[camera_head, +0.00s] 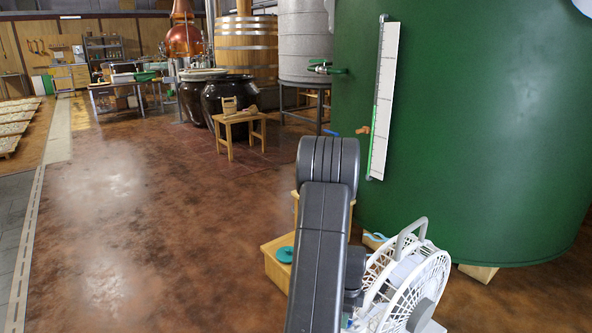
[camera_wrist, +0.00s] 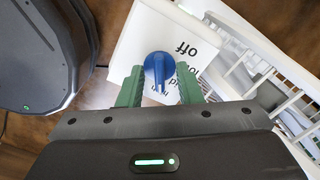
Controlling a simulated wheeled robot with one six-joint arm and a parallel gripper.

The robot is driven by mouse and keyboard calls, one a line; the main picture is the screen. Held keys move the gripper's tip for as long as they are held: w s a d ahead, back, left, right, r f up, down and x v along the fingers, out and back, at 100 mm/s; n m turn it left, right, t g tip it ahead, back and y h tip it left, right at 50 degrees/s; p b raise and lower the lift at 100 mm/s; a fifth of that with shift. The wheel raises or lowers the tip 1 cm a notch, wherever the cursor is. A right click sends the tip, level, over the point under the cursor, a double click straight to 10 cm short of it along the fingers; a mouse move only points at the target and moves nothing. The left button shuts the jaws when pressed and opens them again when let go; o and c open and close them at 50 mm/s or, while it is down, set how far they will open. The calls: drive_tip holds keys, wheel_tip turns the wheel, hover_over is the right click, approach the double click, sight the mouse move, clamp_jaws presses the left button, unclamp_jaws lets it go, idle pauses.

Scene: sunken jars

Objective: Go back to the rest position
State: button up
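My gripper (camera_wrist: 159,82) shows in the wrist view with its two green fingers apart, one on each side of a blue round knob (camera_wrist: 158,66). The knob sits on a white panel (camera_wrist: 150,35) with black lettering, "off" among it, seen upside down. Nothing is visibly held; I cannot tell whether the fingers touch the knob. In the head view my dark arm reaches forward at the lower middle, and my gripper is hidden there. A white fan (camera_head: 432,272) with round grilles and a carrying handle stands right beside the arm.
A large green tank (camera_head: 470,120) with a white level gauge (camera_head: 385,100) stands close on the right. A wooden stool (camera_head: 238,120) and dark jars (camera_head: 226,95) stand farther back. A low wooden box (camera_head: 273,265) is left of the arm. The brown floor on the left is clear.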

drive_tip(key=n, duration=0.4)
drive_tip(key=shift+r+n, duration=0.1)
drive_tip(key=shift+n, duration=2.5)
